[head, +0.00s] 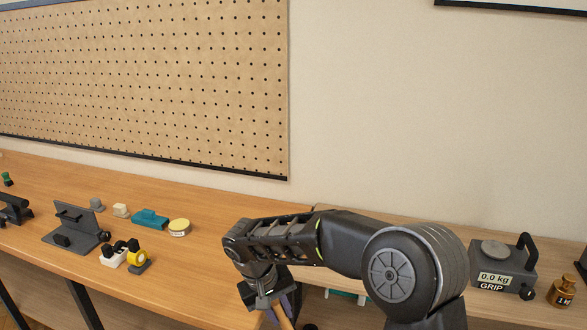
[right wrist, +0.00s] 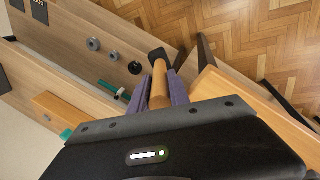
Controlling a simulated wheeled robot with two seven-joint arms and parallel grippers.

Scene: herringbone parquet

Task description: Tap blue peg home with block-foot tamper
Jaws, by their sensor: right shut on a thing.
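My right gripper (head: 277,299) hangs low at the bottom middle of the head view, in front of the table's edge. Its purple fingers also show in the right wrist view (right wrist: 159,85), shut on a round wooden handle (right wrist: 160,92) with a dark end piece (right wrist: 157,56). I take this for the tamper; whether the dark piece is its block foot I cannot tell. The handle also shows below the gripper in the head view (head: 284,318). I cannot make out a blue peg in either view. My left gripper is not in view.
A grip scale (head: 497,265) and brass weight (head: 563,290) stand at right. A pegboard (head: 150,80) hangs behind.

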